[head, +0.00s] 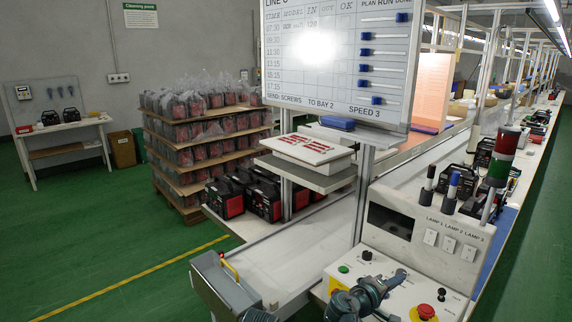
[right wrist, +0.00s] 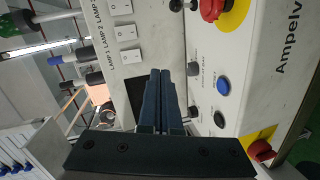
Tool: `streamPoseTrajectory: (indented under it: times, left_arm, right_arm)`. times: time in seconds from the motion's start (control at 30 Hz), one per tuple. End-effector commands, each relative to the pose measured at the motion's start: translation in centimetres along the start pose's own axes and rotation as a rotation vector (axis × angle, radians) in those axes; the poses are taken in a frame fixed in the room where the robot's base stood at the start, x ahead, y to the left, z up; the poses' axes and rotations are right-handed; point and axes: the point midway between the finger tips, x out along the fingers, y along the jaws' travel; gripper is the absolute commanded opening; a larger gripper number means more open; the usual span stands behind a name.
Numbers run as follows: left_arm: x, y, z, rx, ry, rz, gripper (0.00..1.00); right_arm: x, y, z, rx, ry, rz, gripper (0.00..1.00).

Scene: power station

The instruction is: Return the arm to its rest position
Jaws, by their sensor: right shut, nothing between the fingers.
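My right gripper (head: 398,276) is low in the head view, above the sloping top of the control panel (head: 447,297). Its dark fingers are shut and empty in the right wrist view (right wrist: 163,88). There they point across the panel face, between the lamp switches (right wrist: 126,33) and the push buttons; I cannot tell whether the fingertips touch the panel. Part of a blue-grey arm link of mine shows at the bottom edge of the head view. My left gripper is not in view.
A red emergency button (head: 426,311) and a green button (head: 343,268) sit on the panel near my right arm. A signal tower (head: 500,157) stands behind. A whiteboard (head: 335,60) rises above the conveyor (head: 285,265). Green floor at left is clear.

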Motion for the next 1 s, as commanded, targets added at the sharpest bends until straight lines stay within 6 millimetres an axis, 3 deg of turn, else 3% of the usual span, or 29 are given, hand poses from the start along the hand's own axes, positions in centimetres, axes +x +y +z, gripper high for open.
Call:
streamPoseTrajectory:
  times: [0.17,0.3,0.4,0.5,0.67,0.8,1.0]
  left_arm:
    - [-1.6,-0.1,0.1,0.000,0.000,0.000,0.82]
    - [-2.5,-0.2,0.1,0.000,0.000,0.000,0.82]
    - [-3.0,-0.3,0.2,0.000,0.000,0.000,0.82]
    - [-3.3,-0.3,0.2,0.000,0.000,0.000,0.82]
    - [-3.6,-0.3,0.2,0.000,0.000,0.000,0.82]
    - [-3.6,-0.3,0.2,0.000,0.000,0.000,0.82]
    - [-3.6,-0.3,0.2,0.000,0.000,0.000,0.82]
  right_arm:
    - [-5.4,-7.5,1.0,0.101,-0.129,-0.370,0.00]
    - [-11.7,-13.1,1.6,0.116,-0.226,-0.676,0.00]
    - [-16.6,-16.1,1.9,0.094,-0.281,-0.874,0.00]
    - [-20.8,-17.8,2.3,0.063,-0.323,-1.032,0.00]
    - [-25.1,-19.1,2.8,0.022,-0.360,-1.185,0.00]
    - [-26.4,-19.4,2.9,0.008,-0.369,-1.229,0.00]
    - [-26.4,-19.4,2.9,0.009,-0.369,-1.230,0.00]
